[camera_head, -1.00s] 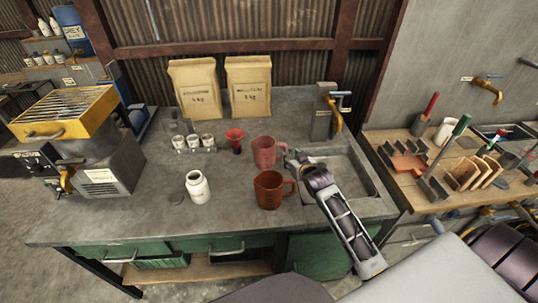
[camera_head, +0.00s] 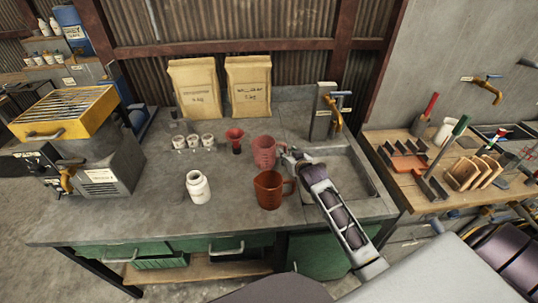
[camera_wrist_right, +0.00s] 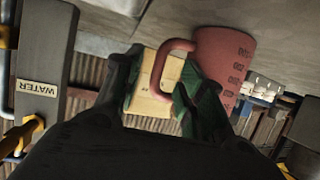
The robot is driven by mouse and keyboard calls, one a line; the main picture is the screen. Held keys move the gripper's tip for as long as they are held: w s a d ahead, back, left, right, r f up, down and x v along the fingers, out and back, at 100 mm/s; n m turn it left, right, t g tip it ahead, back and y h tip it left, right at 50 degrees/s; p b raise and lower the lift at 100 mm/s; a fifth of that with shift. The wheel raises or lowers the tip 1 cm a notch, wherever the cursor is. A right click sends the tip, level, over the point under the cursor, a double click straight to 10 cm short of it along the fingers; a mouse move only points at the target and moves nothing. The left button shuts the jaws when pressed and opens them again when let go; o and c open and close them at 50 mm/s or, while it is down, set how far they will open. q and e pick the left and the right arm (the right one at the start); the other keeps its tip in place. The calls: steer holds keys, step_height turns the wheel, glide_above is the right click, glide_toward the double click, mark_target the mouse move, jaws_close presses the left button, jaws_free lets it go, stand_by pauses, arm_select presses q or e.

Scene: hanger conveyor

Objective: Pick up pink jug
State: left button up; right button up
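The pink jug (camera_head: 264,153) stands upright on the grey worktop, behind the brown-red jug (camera_head: 269,190). Its handle is on the right side, facing my right gripper (camera_head: 288,156). In the right wrist view the pink jug (camera_wrist_right: 224,65) appears upside down, with dark measuring marks. There my right gripper (camera_wrist_right: 162,82) has its fingers apart, with the curved handle reaching into the gap and nearer one finger. I cannot tell whether a finger touches it. My left gripper is not in view.
The sink (camera_head: 358,178) lies under my right forearm. A water tap post (camera_head: 322,112) stands behind it. A red funnel (camera_head: 235,138), several small white cups (camera_head: 193,141) and a white bottle (camera_head: 198,187) stand left of the jugs. Two paper bags (camera_head: 249,85) are behind.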

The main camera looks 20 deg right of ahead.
steer(key=shift+x, duration=1.35)
steer(key=shift+c, duration=0.2)
jaws_close()
